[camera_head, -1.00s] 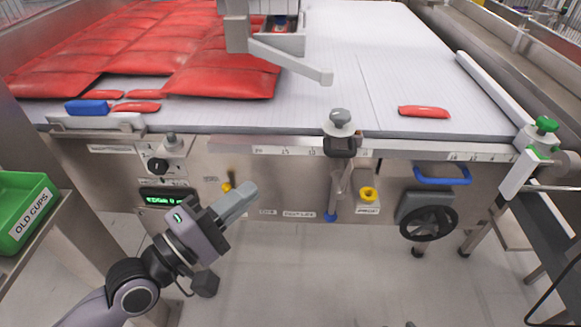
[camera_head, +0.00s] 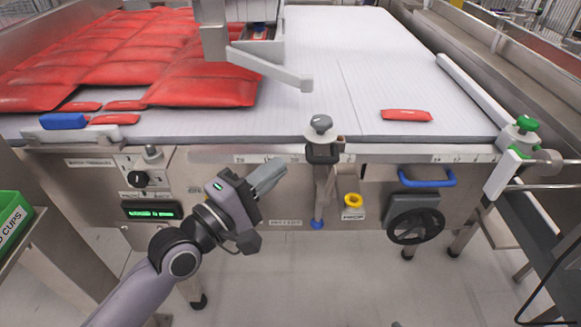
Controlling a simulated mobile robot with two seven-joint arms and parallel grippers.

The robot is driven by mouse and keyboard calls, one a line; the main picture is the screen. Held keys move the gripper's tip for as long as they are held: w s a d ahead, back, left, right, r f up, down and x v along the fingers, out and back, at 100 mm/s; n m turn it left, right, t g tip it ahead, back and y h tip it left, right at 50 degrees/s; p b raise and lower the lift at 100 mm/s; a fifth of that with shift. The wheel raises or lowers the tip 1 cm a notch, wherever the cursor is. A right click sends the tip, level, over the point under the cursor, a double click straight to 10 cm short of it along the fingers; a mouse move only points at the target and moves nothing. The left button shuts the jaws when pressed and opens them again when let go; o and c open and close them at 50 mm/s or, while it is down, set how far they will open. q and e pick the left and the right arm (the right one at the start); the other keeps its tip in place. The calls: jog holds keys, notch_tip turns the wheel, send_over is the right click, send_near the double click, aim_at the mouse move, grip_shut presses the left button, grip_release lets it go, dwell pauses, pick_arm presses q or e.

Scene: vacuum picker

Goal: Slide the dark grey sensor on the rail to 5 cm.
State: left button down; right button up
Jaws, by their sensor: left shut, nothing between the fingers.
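The dark grey sensor (camera_head: 322,152) sits on the rail (camera_head: 400,157) at the front edge of the belt, near the middle of the picture. A grey round knob (camera_head: 320,123) stands on top of it and a bracket hangs below. A number scale runs along the rail; the numbers are too small to read surely. My left gripper (camera_head: 270,174) is shut and empty. It is in front of the machine face, left of the sensor and a little lower, apart from it in the picture. My right gripper is not in view.
A yellow ring button (camera_head: 353,201), a blue handle (camera_head: 427,178) and a black handwheel (camera_head: 416,225) are right of the sensor. A green knob (camera_head: 526,123) is at the rail's right end. Red pouches (camera_head: 200,78) lie on the belt (camera_head: 350,60), under a grey overhead arm (camera_head: 270,69).

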aim_at(325, 150)
pick_arm(q)
jog(key=shift+s+d+r, duration=0.1)
jog(key=shift+d+r, duration=0.05)
jog(key=shift+d, duration=0.7)
jog(key=shift+d+r, duration=0.15)
jog(key=shift+d, duration=0.65)
jog(key=shift+p, duration=0.3)
jog(key=shift+d+r+p, duration=0.1)
jog(key=shift+d+p, duration=0.4)
jog(key=shift+d, duration=0.05)
jog(key=shift+a, duration=0.1)
